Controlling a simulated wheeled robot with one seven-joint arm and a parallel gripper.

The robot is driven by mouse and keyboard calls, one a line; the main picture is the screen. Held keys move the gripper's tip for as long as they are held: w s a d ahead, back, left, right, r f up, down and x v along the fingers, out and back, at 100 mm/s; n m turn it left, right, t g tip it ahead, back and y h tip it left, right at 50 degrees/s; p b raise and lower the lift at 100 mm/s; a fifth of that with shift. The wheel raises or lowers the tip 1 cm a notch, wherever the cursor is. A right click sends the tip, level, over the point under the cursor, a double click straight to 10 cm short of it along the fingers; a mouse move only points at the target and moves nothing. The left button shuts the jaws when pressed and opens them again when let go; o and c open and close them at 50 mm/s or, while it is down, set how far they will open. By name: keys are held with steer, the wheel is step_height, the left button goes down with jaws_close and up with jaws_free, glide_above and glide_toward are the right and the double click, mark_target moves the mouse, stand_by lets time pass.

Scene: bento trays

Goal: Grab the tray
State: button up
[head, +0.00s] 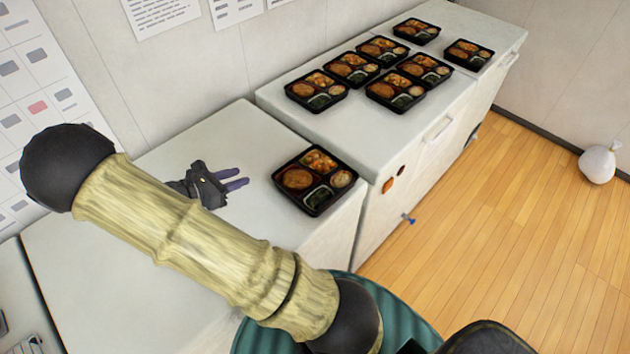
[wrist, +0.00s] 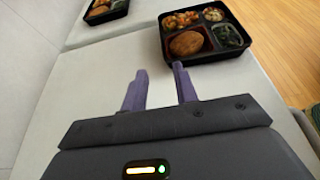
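A black bento tray (head: 328,196) with several food compartments sits alone on the near white counter, close to its right edge. It also shows in the wrist view (wrist: 211,59), at the upper right. My gripper (head: 240,179) is left of the tray in the head view, low over the counter. Its two purple fingers are apart with nothing between them. In the wrist view (wrist: 160,75) the right fingertip is close to the tray's near left corner, while the left finger is over bare counter. I cannot tell whether the right fingertip touches the tray.
Several more bento trays (head: 316,103) stand on the adjoining white counter (head: 350,129) at the back right. One of these trays shows at the top left of the wrist view (wrist: 105,10). A white bag (head: 598,164) lies on the wooden floor. The near counter (head: 190,150) is otherwise clear around my gripper.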

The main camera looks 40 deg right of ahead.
steer(key=shift+d, duration=0.1)
steer(key=p, duration=0.2)
glide_toward(285, 165)
steer(key=d, duration=0.4)
steer(key=shift+w+f, duration=0.25)
steer(key=shift+w, duration=0.05)
steer(key=shift+d+f, duration=0.2)
steer(key=shift+d, duration=0.1)
steer(key=shift+p+x, duration=1.2)
steer(key=shift+x, duration=1.4)
steer(key=shift+a+f, duration=0.1)
steer(key=shift+f, duration=0.1)
jaws_close()
